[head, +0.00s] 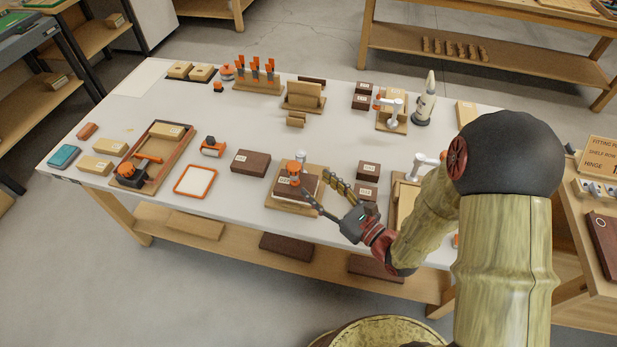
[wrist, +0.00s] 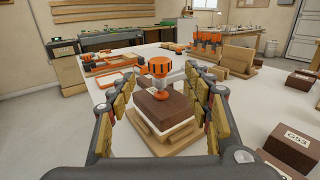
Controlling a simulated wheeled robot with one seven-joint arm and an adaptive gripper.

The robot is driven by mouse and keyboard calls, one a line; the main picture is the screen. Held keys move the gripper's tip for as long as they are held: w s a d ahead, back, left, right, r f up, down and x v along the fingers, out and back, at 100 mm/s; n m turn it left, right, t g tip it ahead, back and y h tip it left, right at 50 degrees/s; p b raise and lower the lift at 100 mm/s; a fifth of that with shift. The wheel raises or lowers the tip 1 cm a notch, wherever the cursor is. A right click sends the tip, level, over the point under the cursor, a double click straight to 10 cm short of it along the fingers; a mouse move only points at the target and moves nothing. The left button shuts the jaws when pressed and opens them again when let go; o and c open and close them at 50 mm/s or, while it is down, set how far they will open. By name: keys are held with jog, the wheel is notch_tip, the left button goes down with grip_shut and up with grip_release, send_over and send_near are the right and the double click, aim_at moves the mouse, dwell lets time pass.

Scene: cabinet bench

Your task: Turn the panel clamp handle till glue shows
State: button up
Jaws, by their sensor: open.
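The panel clamp has an orange, dark-slotted handle (wrist: 160,66) on top. The handle also shows in the head view (head: 294,168). An orange foot (wrist: 159,95) rests on a dark brown panel (wrist: 164,108). A pale layer (wrist: 178,134) shows under the panel, above a wooden base (wrist: 150,141). I cannot make out any glue at the edges. My gripper (head: 318,186) is open, with one finger on each side of the clamp in the wrist view (wrist: 163,84). The handle lies beyond and between the fingertips, apart from them.
Dark labelled blocks (head: 369,169) stand just right of the clamp, near the right finger. Another dark block (head: 251,162) is to its left. A white tray with orange rim (head: 195,181) lies farther left. A second clamp station (head: 404,190) is at right.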

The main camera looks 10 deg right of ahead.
jog(key=shift+v, duration=0.8)
dwell(1.1)
